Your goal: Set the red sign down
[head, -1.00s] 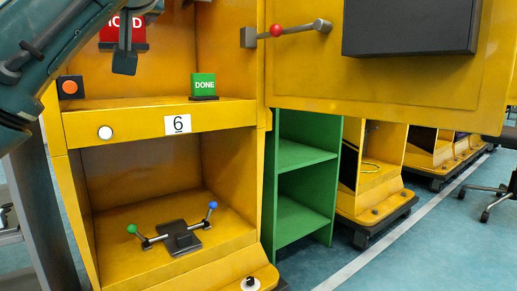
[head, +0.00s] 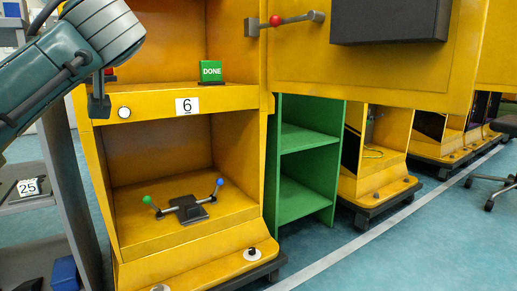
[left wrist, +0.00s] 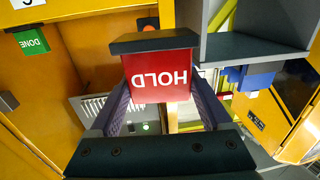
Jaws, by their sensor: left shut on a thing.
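My left gripper (head: 98,98) is in front of the upper shelf's left end in the head view. It is shut on the red sign (left wrist: 160,80), which reads HOLD upside down in the left wrist view, between the two fingers. The sign's dark base (left wrist: 155,42) juts out beyond the fingers. In the head view only a red sliver of the sign (head: 110,72) shows beside my arm; the rest is hidden. The green DONE sign (head: 210,71) stands on the upper shelf, and also shows in the left wrist view (left wrist: 32,42). My right gripper is not in view.
The yellow cabinet's upper shelf (head: 150,97) has room left of the DONE sign. A two-lever mechanism (head: 187,208) sits in the lower compartment. The open yellow door (head: 300,68) stands at right, above green shelves (head: 303,165). A grey rack (head: 70,190) is at left.

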